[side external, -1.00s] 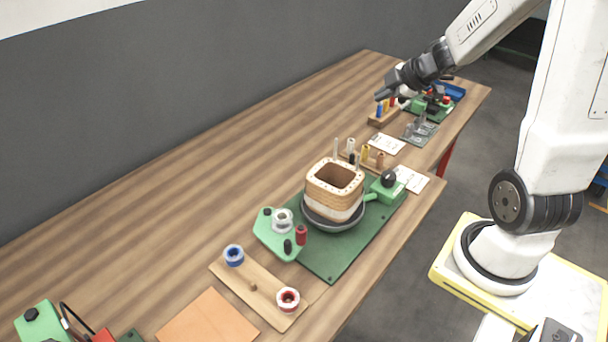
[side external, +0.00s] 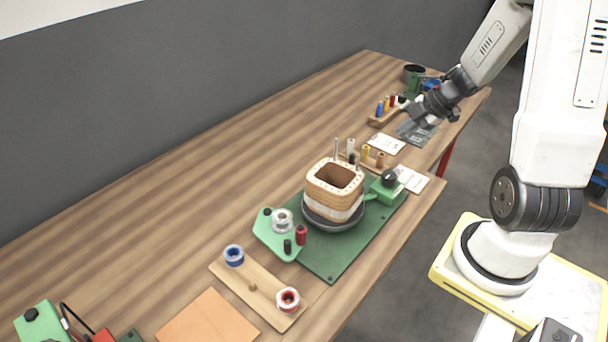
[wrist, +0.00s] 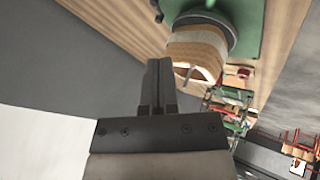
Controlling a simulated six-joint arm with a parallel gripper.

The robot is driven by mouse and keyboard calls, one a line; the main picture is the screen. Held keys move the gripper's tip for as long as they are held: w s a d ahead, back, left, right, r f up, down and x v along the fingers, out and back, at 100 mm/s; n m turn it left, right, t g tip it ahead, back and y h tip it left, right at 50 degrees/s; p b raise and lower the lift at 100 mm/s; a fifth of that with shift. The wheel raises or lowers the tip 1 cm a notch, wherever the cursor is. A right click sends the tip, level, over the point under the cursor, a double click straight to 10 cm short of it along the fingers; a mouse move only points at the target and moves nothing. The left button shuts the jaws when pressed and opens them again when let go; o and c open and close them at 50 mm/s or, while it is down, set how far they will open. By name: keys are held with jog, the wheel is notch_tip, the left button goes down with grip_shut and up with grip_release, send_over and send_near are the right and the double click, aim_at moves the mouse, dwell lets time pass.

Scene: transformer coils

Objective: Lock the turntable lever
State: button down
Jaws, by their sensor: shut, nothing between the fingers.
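The turntable (side external: 318,218) is a dark round disc on a green baseplate (side external: 337,262), with a wooden-sided coil (side external: 335,190) standing upright on it. At its right a green block (side external: 385,193) carries a black knob (side external: 389,178), and a green lever arm (side external: 371,197) reaches toward the disc rim; whether it is locked I cannot tell. My gripper (side external: 415,121) is shut and empty, well apart from the lever, over the far part of the table. In the wrist view my gripper's shut fingers (wrist: 160,68) point toward the coil (wrist: 197,50), with the turntable (wrist: 222,18) beyond; the lever is not clear there.
Upright pegs and small spools (side external: 366,154) stand just behind the coil. A green bracket (side external: 270,238) with spools is at its left, and a wooden spool board (side external: 230,279) lies in front. White cards (side external: 386,144) lie near the gripper.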

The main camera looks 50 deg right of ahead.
jog(key=shift+f, duration=2.6)
jog(key=shift+w, duration=0.1)
jog(key=shift+x, duration=1.2)
jog(key=x, duration=0.7)
jog(key=shift+w+a+f, duration=0.1)
jog(key=shift+w+f, duration=0.1)
jog(key=shift+f, duration=0.15)
jog(key=shift+w+d+r, duration=0.1)
jog(key=shift+w+d, duration=0.05)
jog(key=shift+w, duration=0.35)
jog(key=shift+w+d+r, duration=0.1)
jog(key=shift+w+d, duration=0.05)
jog(key=shift+w, duration=0.3)
jog(key=shift+w+d, duration=0.25)
jog(key=shift+w, duration=0.6)
